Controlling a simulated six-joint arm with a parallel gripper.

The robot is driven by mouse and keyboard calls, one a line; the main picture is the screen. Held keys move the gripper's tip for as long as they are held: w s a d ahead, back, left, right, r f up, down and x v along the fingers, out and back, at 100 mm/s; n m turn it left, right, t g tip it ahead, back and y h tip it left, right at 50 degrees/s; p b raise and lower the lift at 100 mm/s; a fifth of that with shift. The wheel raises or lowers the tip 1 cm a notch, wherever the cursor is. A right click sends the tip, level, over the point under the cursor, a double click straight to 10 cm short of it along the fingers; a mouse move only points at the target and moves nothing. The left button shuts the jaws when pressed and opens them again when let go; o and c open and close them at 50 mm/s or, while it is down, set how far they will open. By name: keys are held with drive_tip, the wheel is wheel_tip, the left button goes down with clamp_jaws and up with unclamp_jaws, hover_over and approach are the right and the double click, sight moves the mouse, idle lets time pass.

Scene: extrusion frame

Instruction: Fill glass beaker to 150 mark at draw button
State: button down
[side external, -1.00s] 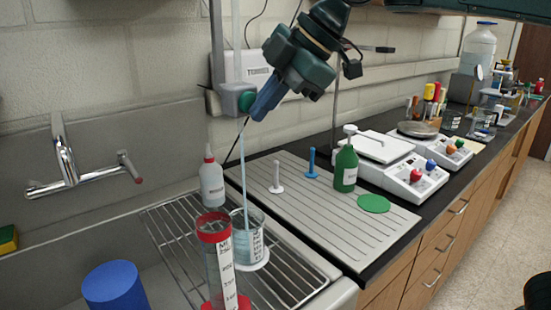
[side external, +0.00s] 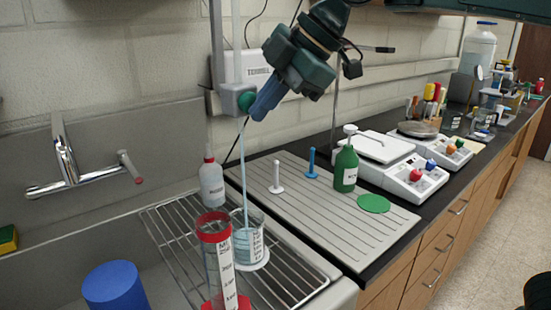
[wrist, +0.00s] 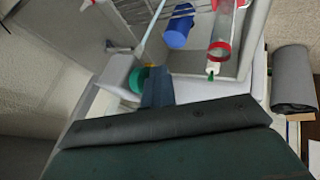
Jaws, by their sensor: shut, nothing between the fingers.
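The glass beaker (side external: 252,243) stands upright on a small white round rest (side external: 254,265) over the wire rack. A pale stream (side external: 244,180) falls from the grey dispenser head (side external: 232,98) into it. Bluish liquid shows inside; the exact level against the marks is too small to read. The green draw button (side external: 247,101) is on the head's right side. My gripper (side external: 259,110) is shut and empty, its blue fingers at the button and apparently touching it. In the wrist view the fingers (wrist: 157,88) lie beside the green button (wrist: 138,78).
A red-topped cylinder (side external: 218,262) stands in front of the beaker and overlaps its left edge. A wash bottle (side external: 212,183) is behind it. A blue cylinder (side external: 115,286) is in the sink. A green pump bottle (side external: 346,167) stands on the grey board (side external: 320,215); space above the board is open.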

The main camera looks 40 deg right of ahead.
drive_tip(key=s+d+r, duration=0.3)
drive_tip(key=s+r, duration=0.5)
drive_tip(key=shift+s+d, duration=0.35)
drive_tip(key=shift+d, duration=0.05)
idle(0.5)
idle(0.4)
drive_tip(key=s+d+f+m+h, duration=0.2)
drive_tip(key=s+d+f+m, duration=0.5)
drive_tip(key=f, duration=0.4)
drive_tip(key=s+d+f+m+h, duration=0.2)
drive_tip(key=s+d+f+m, duration=0.6)
drive_tip(key=f, duration=0.3)
drive_tip(key=shift+s+d+f+m+h, duration=0.3)
drive_tip(key=shift+d+f+m, duration=0.1)
drive_tip(key=shift+m, duration=0.5)
